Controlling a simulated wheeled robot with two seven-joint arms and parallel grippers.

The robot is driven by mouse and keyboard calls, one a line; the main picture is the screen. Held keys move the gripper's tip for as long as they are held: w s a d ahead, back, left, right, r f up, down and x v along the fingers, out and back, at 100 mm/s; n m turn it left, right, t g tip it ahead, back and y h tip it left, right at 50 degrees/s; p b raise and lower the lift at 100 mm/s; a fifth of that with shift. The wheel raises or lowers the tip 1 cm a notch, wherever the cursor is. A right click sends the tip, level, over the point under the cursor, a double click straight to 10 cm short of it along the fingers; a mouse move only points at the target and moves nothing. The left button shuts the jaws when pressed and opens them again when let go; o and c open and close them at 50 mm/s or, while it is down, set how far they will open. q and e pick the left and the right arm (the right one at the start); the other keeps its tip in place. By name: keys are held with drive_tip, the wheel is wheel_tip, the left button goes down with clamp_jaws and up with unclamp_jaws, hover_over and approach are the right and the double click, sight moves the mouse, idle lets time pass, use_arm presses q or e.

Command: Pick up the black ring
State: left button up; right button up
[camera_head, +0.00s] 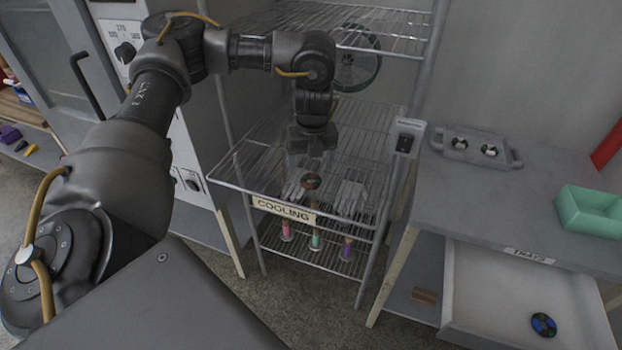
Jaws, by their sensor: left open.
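A small dark ring (311,181) with a brownish centre shows at the front of the wire cooling rack (258,160), just above its label. It looks like the black ring, though its colour is hard to tell at this size. My left gripper (322,192) points down over the rack's front part. Its pale fingers are spread wide, one on each side of the dark ring in the picture. The gripper is open and nothing shows held in it. I cannot tell the height gap between the fingers and the ring. My right gripper is out of view.
A "COOLING" label (284,209) is on the rack's front edge. Several coloured tubes (316,240) stand on the lower shelf. A grey table (480,205) at right bears a green bin (590,211). A blue-black disc (544,324) lies in the open drawer below. Rack posts flank my arm.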

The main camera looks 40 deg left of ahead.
sight(311, 175)
use_arm(q)
drive_tip(key=shift+s+d+f, duration=0.1)
drive_tip(key=shift+f, duration=0.3)
drive_tip(key=f, duration=0.4)
drive_tip(key=shift+w+a+f, duration=0.15)
drive_tip(key=shift+w+a, duration=0.1)
drive_tip(key=c, duration=1.1)
drive_tip(key=shift+o, duration=0.2)
